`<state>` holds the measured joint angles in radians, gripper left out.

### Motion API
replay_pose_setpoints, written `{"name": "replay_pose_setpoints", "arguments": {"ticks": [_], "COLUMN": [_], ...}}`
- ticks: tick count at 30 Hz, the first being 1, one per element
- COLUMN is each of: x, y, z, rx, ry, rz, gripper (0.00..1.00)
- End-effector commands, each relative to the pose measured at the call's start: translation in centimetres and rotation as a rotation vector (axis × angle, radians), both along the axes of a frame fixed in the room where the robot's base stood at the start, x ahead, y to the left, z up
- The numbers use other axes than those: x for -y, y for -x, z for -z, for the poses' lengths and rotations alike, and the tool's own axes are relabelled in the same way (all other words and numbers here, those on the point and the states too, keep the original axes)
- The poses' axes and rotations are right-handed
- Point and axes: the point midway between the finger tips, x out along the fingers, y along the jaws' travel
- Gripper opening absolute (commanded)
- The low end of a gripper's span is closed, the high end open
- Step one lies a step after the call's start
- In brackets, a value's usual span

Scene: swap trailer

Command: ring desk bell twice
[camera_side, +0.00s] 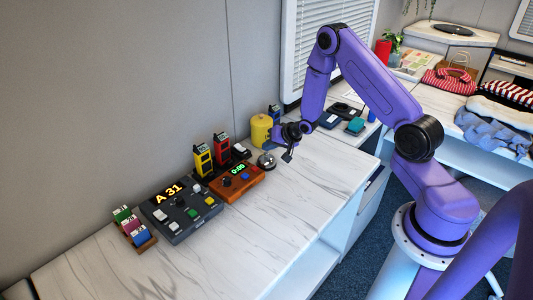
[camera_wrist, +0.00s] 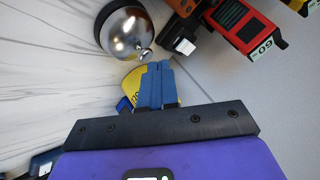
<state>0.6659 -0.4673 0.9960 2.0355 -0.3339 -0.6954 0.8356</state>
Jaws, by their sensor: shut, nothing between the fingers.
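The desk bell (camera_side: 267,160) is a silver dome on a dark base. It stands on the marble counter beside an orange-brown timer box. In the wrist view the bell (camera_wrist: 127,32) shows at the top, with its small plunger (camera_wrist: 144,54) on the side toward my fingers. My gripper (camera_side: 288,156) is just right of the bell in the side view. In the wrist view my gripper's blue fingers (camera_wrist: 157,72) are shut and empty, their tips close to the plunger. I cannot tell whether they touch it.
A timer box (camera_side: 236,182) and a control panel (camera_side: 181,212) stand left of the bell. Yellow (camera_side: 203,160) and red (camera_side: 222,149) handheld devices stand behind. A yellow canister (camera_side: 261,130) stands near the wall behind my gripper. The counter's front (camera_side: 310,185) is clear.

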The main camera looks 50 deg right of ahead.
Motion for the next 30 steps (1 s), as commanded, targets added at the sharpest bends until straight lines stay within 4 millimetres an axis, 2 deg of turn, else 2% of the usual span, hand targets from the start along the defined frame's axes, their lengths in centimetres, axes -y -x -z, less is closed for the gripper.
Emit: {"name": "replay_pose_setpoints", "arguments": {"ticks": [30], "x": [0.0], "y": [0.0], "z": [1.0], "rx": [-0.001], "ry": [0.000], "rz": [0.000], "gripper": [0.00]}}
